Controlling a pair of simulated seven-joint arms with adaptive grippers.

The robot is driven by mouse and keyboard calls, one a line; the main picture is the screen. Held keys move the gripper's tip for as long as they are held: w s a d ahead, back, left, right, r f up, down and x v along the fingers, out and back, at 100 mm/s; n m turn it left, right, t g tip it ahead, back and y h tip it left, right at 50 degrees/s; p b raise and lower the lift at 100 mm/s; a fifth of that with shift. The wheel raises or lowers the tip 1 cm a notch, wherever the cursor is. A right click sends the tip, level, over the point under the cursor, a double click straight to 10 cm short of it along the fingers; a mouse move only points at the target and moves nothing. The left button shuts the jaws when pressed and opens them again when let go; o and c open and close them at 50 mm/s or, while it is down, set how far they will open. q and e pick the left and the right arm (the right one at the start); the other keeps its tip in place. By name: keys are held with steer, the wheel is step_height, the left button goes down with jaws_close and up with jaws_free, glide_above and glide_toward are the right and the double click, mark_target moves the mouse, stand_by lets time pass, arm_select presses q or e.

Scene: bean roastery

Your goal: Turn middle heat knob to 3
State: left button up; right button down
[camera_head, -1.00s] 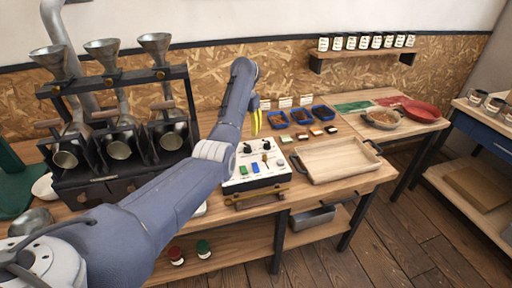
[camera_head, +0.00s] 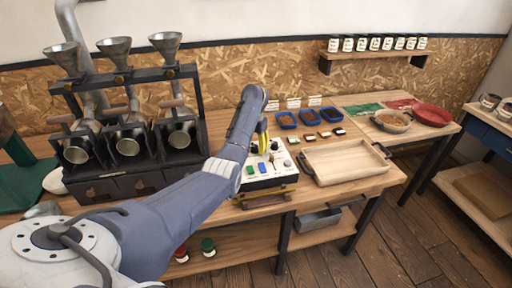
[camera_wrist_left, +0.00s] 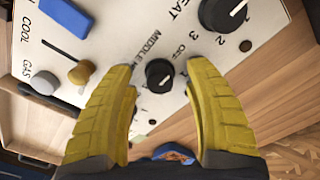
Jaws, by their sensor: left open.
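The white control panel (camera_head: 264,182) stands on the workbench, with several knobs and coloured sliders. In the left wrist view, the small black middle heat knob (camera_wrist_left: 159,75) sits beside the printed words MIDDLE and OFF. Its exact pointer setting is too small to read surely. My left gripper (camera_wrist_left: 161,72) is open, its yellow fingers on either side of this knob with gaps visible. In the head view my left gripper (camera_head: 263,137) is over the back of the panel and hides part of it. My right gripper is not in view.
A larger black knob (camera_wrist_left: 223,14) with numbers is close to one finger. A wooden tray (camera_head: 345,163) is right of the panel; the roaster rack (camera_head: 130,130) is left.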

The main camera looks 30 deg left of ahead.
arm_select(q)
jaws_close()
stand_by(0.3)
